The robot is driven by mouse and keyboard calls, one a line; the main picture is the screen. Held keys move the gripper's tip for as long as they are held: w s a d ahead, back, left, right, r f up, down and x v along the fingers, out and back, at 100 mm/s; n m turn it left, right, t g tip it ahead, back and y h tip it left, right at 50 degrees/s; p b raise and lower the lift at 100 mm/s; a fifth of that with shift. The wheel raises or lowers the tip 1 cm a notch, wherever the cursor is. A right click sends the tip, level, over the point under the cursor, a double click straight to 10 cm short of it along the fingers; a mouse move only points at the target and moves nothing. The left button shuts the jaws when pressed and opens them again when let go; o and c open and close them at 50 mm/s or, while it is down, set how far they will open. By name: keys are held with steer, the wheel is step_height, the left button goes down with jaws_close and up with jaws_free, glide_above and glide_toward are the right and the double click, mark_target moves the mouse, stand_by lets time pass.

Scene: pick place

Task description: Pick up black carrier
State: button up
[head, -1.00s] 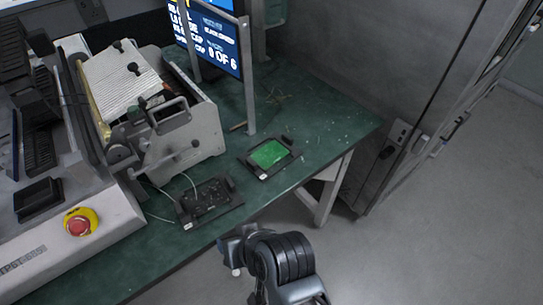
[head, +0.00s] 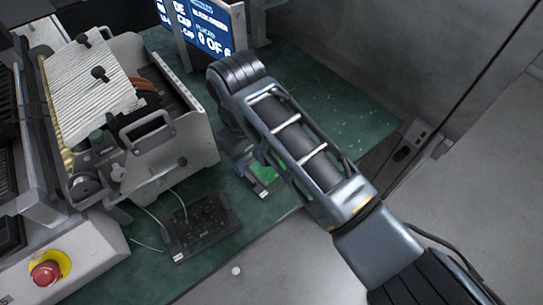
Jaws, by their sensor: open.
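One black carrier (head: 203,228) lies flat on the green table near its front edge, with small dark parts on it and a white label at its lower left corner. My gripper (head: 241,158) is partly in view, above and just left of the carrier with the green board. Its fingertips are not clear, and I see nothing held in it. I cannot tell its height above the table.
A grey machine (head: 150,125) with a handle stands left of the carriers. A screen (head: 205,25) on a metal post stands behind. A red emergency button (head: 46,273) sits at lower left. Thin white cables lie near the front carrier.

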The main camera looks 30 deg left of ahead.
mark_target(248, 176)
steer(key=shift+a+f+p, duration=0.15)
steer(key=shift+f+p, duration=0.05)
steer(key=shift+f, duration=1.4)
steer(key=shift+a+f+p, duration=0.1)
steer(key=shift+f+p, duration=0.1)
steer(key=shift+f, duration=1.35)
steer(key=shift+c, duration=0.4)
jaws_close()
